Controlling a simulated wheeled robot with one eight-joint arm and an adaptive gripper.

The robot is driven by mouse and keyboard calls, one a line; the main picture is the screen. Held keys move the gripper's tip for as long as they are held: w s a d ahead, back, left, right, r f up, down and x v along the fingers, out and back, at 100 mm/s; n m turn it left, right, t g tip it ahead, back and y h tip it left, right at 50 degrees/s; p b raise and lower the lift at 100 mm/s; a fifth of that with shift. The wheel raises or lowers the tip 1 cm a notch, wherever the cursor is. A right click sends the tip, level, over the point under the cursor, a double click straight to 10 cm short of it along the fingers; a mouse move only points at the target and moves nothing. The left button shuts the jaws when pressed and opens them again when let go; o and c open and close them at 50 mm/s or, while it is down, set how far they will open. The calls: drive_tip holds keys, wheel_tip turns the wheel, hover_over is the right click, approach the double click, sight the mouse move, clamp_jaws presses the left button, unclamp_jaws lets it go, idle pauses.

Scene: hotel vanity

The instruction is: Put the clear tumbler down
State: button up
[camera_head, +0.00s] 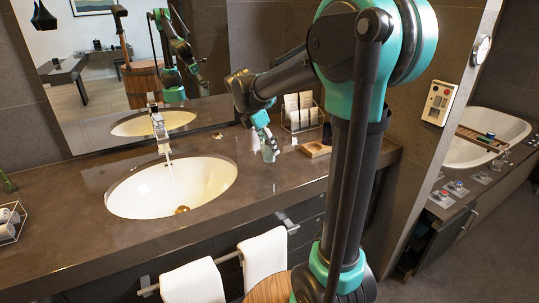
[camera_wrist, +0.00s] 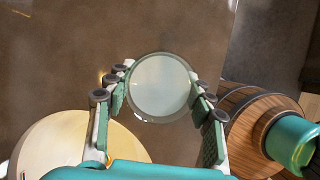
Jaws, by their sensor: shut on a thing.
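The clear tumbler (camera_wrist: 160,86) shows as a pale round rim from above in the wrist view. My gripper (camera_wrist: 161,90) is shut on it, with fingers on its left and right sides. In the head view the tumbler (camera_head: 269,153) is small and upright below my gripper (camera_head: 264,137), over the vanity counter to the right of the sink. The fingers partly cover it. I cannot tell whether its base touches the counter (camera_head: 240,218).
The oval sink (camera_head: 150,190) with its faucet (camera_head: 160,135) lies to the left. A rack of packets (camera_head: 300,112) and a wooden tray (camera_head: 315,149) stand behind and right. A wire holder (camera_head: 10,222) is at far left. Brown counter is clear around the tumbler. Towels (camera_head: 262,255) hang in front.

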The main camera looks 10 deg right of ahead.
sight(269, 154)
drive_tip(key=shift+f, duration=2.05)
drive_tip(key=shift+f, duration=0.1)
drive_tip(key=o, duration=1.3)
drive_tip(key=v, duration=1.2)
